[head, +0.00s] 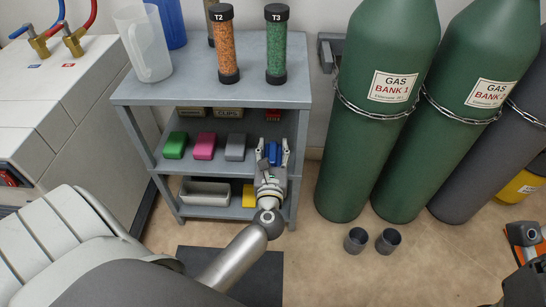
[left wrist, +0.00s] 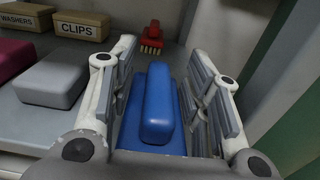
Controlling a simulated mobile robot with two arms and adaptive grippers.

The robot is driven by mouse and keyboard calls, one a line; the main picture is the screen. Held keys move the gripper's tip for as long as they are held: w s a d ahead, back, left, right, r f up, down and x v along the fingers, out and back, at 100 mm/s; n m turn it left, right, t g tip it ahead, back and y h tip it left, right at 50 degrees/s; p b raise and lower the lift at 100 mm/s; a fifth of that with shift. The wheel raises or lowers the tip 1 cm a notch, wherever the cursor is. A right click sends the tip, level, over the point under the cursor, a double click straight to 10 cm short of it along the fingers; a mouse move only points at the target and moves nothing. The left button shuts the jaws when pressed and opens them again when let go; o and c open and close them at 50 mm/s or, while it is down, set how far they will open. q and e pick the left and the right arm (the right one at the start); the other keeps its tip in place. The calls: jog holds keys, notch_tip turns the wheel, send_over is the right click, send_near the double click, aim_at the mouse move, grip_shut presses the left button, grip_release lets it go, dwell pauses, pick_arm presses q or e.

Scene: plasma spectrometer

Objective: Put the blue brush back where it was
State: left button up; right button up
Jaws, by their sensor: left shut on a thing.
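The blue brush (head: 273,154) is in my left gripper (head: 272,150) at the right end of the middle shelf of the grey rack. In the left wrist view the blue brush (left wrist: 158,105) lies between the two fingers of my left gripper (left wrist: 162,95), its long side pointing away from me. The lower part of the brush and its contact with the shelf are hard to make out. To its left on the same shelf are a grey block (head: 236,147), a pink block (head: 204,146) and a green block (head: 175,145).
The rack's right post (left wrist: 265,70) stands close to the right of my left gripper. A red brush (left wrist: 152,38) and a box labelled CLIPS (left wrist: 82,25) are behind. Tubes T2 (head: 225,50) and T3 (head: 277,50) stand on top. Green gas cylinders (head: 375,130) stand to the right.

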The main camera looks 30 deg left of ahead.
pick_arm(q)
jog(key=shift+f, duration=0.35)
jog(key=shift+f+b, duration=0.2)
jog(key=shift+b, duration=0.1)
jog(key=o, duration=1.1)
jog(key=shift+r, duration=0.1)
